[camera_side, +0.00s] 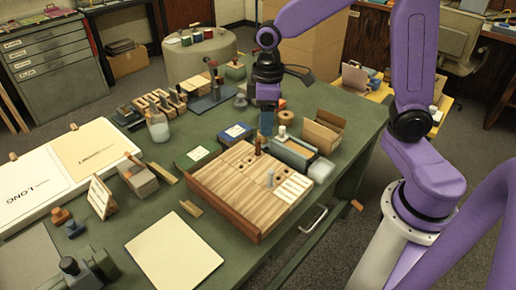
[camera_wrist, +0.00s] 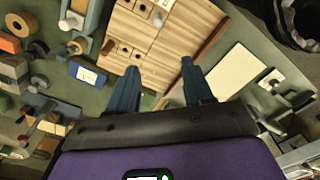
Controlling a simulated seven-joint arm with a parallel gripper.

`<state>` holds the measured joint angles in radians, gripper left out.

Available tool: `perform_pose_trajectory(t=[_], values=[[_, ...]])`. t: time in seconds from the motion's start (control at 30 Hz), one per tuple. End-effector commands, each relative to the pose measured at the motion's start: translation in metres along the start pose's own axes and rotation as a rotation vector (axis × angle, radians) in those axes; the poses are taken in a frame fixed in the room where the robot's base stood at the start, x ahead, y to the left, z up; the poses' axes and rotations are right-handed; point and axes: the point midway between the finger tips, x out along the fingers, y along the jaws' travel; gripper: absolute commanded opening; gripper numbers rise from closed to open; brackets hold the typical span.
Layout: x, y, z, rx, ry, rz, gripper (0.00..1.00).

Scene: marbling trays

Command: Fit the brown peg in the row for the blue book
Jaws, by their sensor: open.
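A wooden board (camera_side: 225,185) with holes and white label strips lies on the green table. The brown peg (camera_side: 257,146) stands upright at the board's far edge; it also appears in the wrist view (camera_wrist: 107,46). A grey peg (camera_side: 270,178) stands nearer the board's middle. A blue book (camera_side: 238,132) lies flat just behind the board and shows in the wrist view (camera_wrist: 88,72). My gripper (camera_side: 266,128) is open and empty above the table, close to the brown peg in the side view. Its two blue fingers (camera_wrist: 160,88) are spread apart in the wrist view. Which row each peg stands in is unclear.
A blue-grey tray (camera_side: 292,153), an open cardboard box (camera_side: 323,131) and a whitish block (camera_side: 321,170) stand right of the board. A green book (camera_side: 198,154) lies left of the blue one. A cream sheet (camera_side: 173,252) lies flat in front.

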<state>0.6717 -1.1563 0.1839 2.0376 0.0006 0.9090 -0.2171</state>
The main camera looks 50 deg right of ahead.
Motion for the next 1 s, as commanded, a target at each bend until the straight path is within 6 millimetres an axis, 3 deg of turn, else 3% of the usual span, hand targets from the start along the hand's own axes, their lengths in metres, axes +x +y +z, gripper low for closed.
perform_pose_trajectory(t=[0.03,0.2,0.4,0.67,1.0], values=[[0.005,0.019,-0.009,0.038,-0.005,0.000,0.51],[0.020,0.078,-0.028,0.139,-0.009,-0.001,0.51],[0.034,0.124,-0.033,0.212,-0.012,-0.001,0.51],[0.052,0.136,-0.032,0.231,-0.015,-0.003,0.51],[0.116,0.136,-0.030,0.231,-0.017,-0.003,0.51]])
